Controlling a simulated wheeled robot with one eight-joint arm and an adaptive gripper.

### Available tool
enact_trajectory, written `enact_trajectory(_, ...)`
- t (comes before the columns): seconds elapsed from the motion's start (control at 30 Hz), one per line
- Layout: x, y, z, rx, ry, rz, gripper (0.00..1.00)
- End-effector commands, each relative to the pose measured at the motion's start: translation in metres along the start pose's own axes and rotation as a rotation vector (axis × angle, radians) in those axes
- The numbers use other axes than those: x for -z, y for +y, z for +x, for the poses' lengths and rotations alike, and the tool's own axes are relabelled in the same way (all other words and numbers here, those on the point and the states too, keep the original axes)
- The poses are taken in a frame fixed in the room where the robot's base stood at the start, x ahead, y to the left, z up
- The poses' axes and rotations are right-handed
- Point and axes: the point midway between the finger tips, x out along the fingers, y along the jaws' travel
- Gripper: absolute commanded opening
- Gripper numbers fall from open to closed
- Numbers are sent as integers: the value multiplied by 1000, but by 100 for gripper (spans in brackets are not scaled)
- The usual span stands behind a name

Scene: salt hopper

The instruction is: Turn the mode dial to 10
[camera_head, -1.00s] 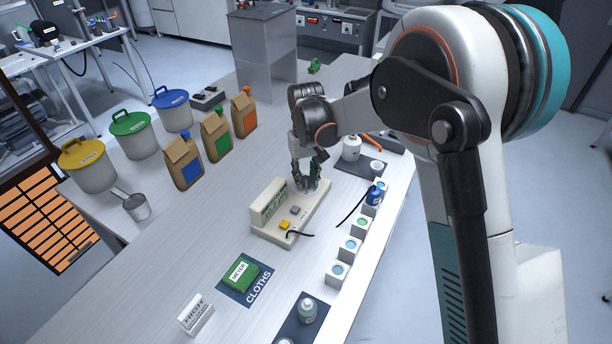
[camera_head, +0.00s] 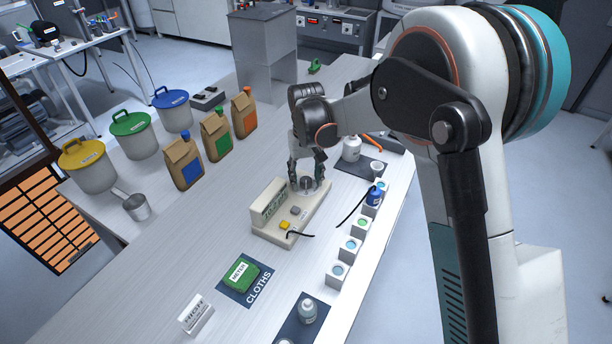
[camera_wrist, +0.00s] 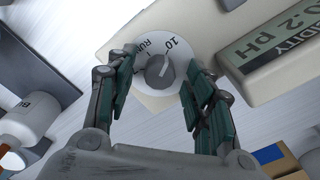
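The mode dial (camera_wrist: 160,71) is a grey knob on a white round plate, set in the cream meter base (camera_head: 268,231). I cannot surely tell which mark the knob points to. The dial also shows in the head view (camera_head: 307,184), at the far end of the base. My gripper (camera_wrist: 157,88) is open, with one dark green-padded finger on each side of the dial and visible gaps to the knob. It also shows in the head view (camera_head: 306,172), over the dial.
The meter's upright display (camera_wrist: 285,45) reads "2 PH" in part, close beside the dial. A white bottle (camera_head: 351,149) and a row of small white cups stand to the right. Paper bags (camera_head: 183,163) stand left.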

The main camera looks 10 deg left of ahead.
Motion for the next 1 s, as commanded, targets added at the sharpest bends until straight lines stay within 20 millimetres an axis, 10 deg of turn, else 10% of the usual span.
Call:
enact_trajectory(0.27, 0, 0, -9, 0, 0, 0, 48)
enact_trajectory(1.0, 0, 0, -119, 0, 0, 0, 48)
